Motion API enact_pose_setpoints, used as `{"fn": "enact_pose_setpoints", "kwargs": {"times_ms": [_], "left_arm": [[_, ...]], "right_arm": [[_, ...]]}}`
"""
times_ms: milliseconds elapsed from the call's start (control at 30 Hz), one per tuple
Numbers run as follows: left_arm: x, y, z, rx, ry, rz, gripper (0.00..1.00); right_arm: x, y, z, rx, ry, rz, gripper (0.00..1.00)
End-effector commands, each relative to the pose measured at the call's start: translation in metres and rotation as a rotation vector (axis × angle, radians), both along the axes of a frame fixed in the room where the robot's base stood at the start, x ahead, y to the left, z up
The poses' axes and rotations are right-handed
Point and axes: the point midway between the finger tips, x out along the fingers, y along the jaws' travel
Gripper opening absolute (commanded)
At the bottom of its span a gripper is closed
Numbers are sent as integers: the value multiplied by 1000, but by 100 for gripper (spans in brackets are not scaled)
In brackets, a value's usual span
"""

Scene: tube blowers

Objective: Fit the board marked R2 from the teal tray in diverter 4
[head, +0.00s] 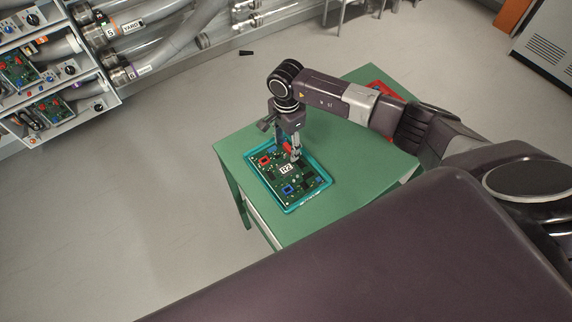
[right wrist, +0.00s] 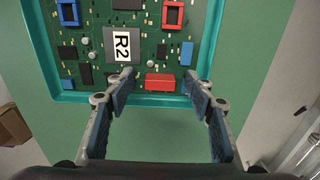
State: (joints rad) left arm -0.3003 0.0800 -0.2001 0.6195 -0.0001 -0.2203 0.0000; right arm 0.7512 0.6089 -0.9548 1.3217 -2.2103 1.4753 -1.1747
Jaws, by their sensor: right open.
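A green circuit board with a white R2 label (head: 288,178) lies in the teal tray (head: 306,204) on the green table. It also shows in the right wrist view, with its R2 label (right wrist: 123,46) and a red block (right wrist: 160,82) near its edge. My right gripper (head: 291,154) points down over the far edge of the board. In the right wrist view its fingers (right wrist: 160,84) are open, one on each side of the red block, with nothing held. I cannot tell whether they touch the board. Diverter 4 is not identifiable. My left gripper is not in view.
The green table (head: 232,152) has free room around the tray. A red tray (head: 384,90) lies at its far right, partly behind my arm. Shelves with boards and knobs (head: 52,105) and clear tubes (head: 185,45) stand at upper left. The floor between is mostly clear.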

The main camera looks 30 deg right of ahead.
Motion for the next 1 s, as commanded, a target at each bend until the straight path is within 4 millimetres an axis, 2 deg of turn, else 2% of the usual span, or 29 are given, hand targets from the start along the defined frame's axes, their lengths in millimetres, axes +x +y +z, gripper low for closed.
{"fn": "enact_pose_setpoints", "kwargs": {"times_ms": [200,633,1000], "left_arm": [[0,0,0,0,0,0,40],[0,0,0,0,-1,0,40],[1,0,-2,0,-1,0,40]], "right_arm": [[0,0,-1,0,-1,0,47],[0,0,0,0,0,-1,0],[1,0,6,0,-3,0,0]]}}
